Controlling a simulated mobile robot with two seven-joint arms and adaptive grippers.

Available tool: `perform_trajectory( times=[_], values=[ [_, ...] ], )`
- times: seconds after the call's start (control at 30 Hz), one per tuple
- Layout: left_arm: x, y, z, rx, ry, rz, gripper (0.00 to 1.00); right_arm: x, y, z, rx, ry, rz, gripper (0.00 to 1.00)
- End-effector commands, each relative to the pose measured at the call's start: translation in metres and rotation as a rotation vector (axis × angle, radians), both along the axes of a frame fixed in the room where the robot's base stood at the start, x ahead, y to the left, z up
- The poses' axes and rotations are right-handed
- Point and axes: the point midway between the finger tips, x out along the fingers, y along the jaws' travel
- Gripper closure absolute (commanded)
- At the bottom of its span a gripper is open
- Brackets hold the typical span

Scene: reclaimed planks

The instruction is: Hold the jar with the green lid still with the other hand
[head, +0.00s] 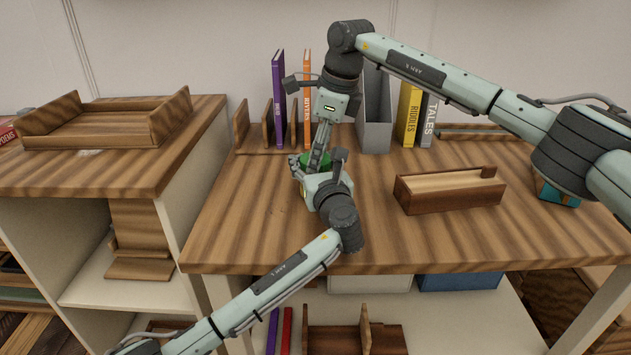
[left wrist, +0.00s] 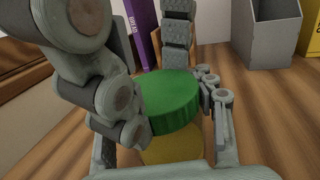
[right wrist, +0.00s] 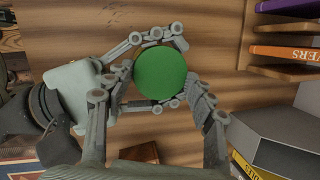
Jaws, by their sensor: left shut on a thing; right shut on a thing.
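The jar with the green lid (head: 313,160) stands on the wooden desk, mostly hidden by my grippers. In the left wrist view its green lid (left wrist: 170,100) sits on a yellowish body (left wrist: 174,152). My left gripper (head: 306,174) reaches in low from the front and is shut on the jar, its fingers on both sides. My right gripper (head: 318,152) comes down from above and is shut on the lid. In the right wrist view the round lid (right wrist: 160,73) lies between the right fingers, with the left fingers around it.
Behind stand a purple book (head: 279,100), an orange book (head: 307,98), a grey file holder (head: 374,115) and a yellow book (head: 409,113). An open wooden box (head: 450,196) is to the right. A wooden tray (head: 105,138) sits on the left cabinet. The desk's front left is clear.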

Motion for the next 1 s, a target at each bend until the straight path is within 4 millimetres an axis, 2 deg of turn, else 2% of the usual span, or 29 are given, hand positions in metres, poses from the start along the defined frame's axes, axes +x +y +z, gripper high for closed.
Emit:
perform_trajectory(
  times=[0.27, 0.3, 0.47, 0.8, 1.0],
  values=[
    [0.000, 0.000, 0.000, 0.000, 0.000, 0.001, 1.00, -0.002, 0.001, -0.002, 0.000, 0.005, -0.024, 0.80],
    [0.000, 0.000, 0.000, 0.000, 0.000, 0.001, 1.00, -0.002, 0.001, -0.002, -0.001, 0.005, -0.023, 0.43],
    [0.000, 0.000, 0.000, 0.000, 0.000, 0.001, 1.00, -0.001, 0.001, -0.002, -0.001, 0.005, -0.023, 0.25],
    [0.000, 0.000, 0.000, 0.000, 0.000, 0.000, 1.00, -0.001, 0.001, 0.001, 0.001, 0.002, -0.022, 0.25],
    [0.000, 0.000, 0.000, 0.000, 0.000, -0.001, 1.00, -0.001, 0.001, 0.020, 0.001, -0.001, -0.023, 0.25]
  ],
)
